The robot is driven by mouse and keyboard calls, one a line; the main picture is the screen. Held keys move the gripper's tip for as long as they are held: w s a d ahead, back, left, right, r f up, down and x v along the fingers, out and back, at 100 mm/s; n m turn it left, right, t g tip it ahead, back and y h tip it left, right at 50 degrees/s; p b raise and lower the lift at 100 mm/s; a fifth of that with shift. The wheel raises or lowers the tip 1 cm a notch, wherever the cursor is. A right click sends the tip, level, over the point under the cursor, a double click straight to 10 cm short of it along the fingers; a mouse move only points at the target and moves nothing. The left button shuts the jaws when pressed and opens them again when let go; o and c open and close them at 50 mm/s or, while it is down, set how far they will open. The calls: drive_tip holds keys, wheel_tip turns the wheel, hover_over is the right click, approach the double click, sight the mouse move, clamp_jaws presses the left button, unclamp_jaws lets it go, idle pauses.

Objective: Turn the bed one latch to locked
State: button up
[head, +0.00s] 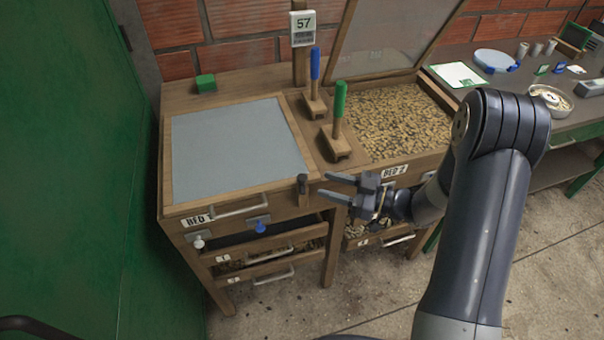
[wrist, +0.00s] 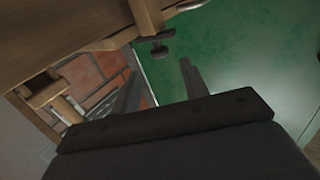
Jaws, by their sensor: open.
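Bed one (head: 185,211) has its grey panel lid (head: 235,150) lying closed. A small dark latch (head: 302,184) stands at its right front corner; a dark knob-like part, likely this latch, shows in the wrist view (wrist: 158,47) beyond the fingers. I cannot tell its turn position for sure. My gripper (head: 323,186) is open and empty, its two fingers pointing left toward the latch, apparently a little apart from it. In the wrist view my gripper's fingers (wrist: 160,82) are spread with nothing between them.
Bed two (head: 400,120) stands open, filled with beans, its lid raised. A blue handle (head: 315,64) and a green handle (head: 340,99) stand between the beds. A green wall (head: 60,170) is at left.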

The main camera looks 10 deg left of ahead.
sight(302, 176)
drive_tip(key=a, duration=0.2)
drive_tip(key=a+p, duration=0.1)
drive_tip(key=a, duration=0.5)
drive_tip(key=shift+w, duration=0.4)
drive_tip(key=shift+c, duration=0.5)
